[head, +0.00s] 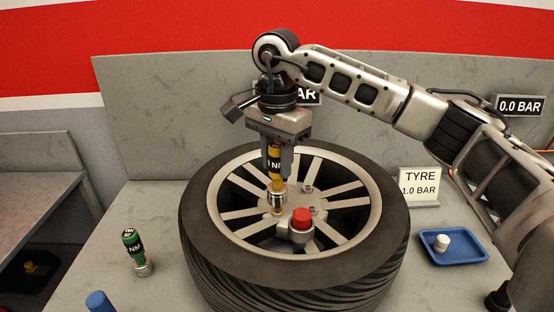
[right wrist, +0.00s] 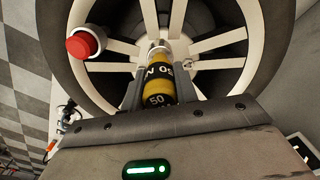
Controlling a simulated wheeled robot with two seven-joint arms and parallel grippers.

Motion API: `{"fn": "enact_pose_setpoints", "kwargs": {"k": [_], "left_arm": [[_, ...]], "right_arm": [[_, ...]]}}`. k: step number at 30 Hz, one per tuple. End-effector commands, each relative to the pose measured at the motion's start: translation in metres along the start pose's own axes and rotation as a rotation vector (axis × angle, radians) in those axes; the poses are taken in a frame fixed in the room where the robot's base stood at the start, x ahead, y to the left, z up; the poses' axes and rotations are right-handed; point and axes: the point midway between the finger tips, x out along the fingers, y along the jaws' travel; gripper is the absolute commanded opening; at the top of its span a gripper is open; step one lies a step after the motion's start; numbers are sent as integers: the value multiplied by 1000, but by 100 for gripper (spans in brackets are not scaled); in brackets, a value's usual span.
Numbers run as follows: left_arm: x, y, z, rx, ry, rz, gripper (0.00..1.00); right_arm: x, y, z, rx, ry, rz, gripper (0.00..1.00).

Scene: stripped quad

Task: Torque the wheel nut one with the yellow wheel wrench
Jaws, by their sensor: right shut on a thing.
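A wheel with a black tyre (head: 370,262) and pale spokes lies flat on the grey bench. It also fills the upper part of the right wrist view (right wrist: 66,28). My right gripper (head: 277,172) is shut on the yellow wheel wrench (head: 277,184), which has a black label band. The wrench (right wrist: 158,85) stands upright, its silver socket end down at the wheel's hub. I cannot tell whether the socket is seated on wheel nut one, which is hidden. My left gripper is not in view.
A green-and-black tool (head: 133,247) stands left of the tyre, with a blue-topped item (head: 98,302) nearer. A blue tray (head: 453,259) with a white cap (head: 441,243) lies at the right. A sign (head: 420,184) reads TYRE 1.0 BAR. A grey panel (head: 170,115) stands behind.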

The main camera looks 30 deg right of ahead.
Motion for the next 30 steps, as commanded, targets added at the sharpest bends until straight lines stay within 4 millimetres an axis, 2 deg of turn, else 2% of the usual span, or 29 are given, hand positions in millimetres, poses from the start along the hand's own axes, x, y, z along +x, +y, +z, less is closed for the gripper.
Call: {"fn": "enact_pose_setpoints", "kwargs": {"k": [13, 24, 30], "left_arm": [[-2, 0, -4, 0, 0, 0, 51], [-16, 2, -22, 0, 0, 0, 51], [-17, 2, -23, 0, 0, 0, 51]], "right_arm": [[-6, 0, 0, 0, 0, -2, 2], [-40, 0, 0, 0, 0, -2, 2], [-44, 0, 0, 0, -1, -1, 2]]}}
